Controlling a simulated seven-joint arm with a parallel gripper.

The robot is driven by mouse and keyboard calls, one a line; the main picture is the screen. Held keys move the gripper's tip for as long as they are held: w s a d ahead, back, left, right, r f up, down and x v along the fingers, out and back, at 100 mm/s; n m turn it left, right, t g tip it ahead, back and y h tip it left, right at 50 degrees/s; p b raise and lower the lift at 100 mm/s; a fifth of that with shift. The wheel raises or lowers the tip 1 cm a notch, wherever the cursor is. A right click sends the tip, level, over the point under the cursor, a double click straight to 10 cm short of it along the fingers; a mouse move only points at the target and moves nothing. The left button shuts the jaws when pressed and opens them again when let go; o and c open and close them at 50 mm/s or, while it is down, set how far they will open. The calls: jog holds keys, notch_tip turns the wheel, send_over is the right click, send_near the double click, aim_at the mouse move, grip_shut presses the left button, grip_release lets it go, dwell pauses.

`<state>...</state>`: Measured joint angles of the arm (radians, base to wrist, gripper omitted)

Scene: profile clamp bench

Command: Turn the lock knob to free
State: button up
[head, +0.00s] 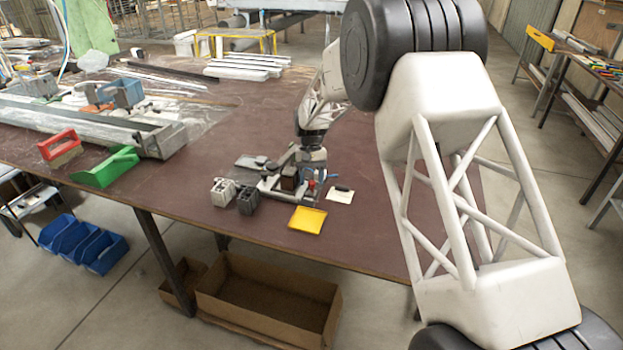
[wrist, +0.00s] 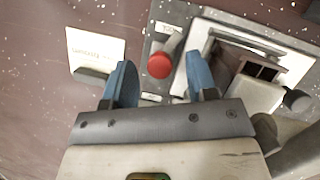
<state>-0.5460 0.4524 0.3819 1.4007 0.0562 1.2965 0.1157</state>
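The lock knob (wrist: 160,65) has a round red end and a short grey bar running up and slightly right in the wrist view. It sits on a grey plate (wrist: 151,83) with small labels above and below it; their print is too small to read. My gripper (wrist: 161,83) is open, with one blue finger on each side just below the red end. No contact with the knob shows. In the head view my gripper (head: 314,172) is low over the clamp fixture (head: 268,187), hiding part of it.
Beside the knob are the clamp's metal frame and a brown profile piece (wrist: 262,70). A white card (wrist: 95,50) lies left of the plate.

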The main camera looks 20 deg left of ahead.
aim_at(313, 182)
jog(key=v, duration=0.7)
jog(key=shift+r, duration=0.35)
dwell(0.5)
jog(key=shift+s+d+r+m+t+y, duration=0.1)
jog(key=shift+s+d+m+t+y, duration=0.2)
jog(key=shift+s+m+t+y, duration=0.25)
jog(key=shift+s+d+r+m+t+y, duration=0.1)
jog(key=shift+s+d+m+t+y, duration=0.2)
jog(key=shift+s+m+t, duration=0.45)
jog(key=shift+s+d+m+t+y, duration=0.3)
jog(key=shift+m+t, duration=0.2)
jog(key=shift+t, duration=0.3)
jog(key=shift+a+f, duration=0.15)
jog(key=shift+f, duration=3.75)
jog(key=shift+c, duration=0.4)
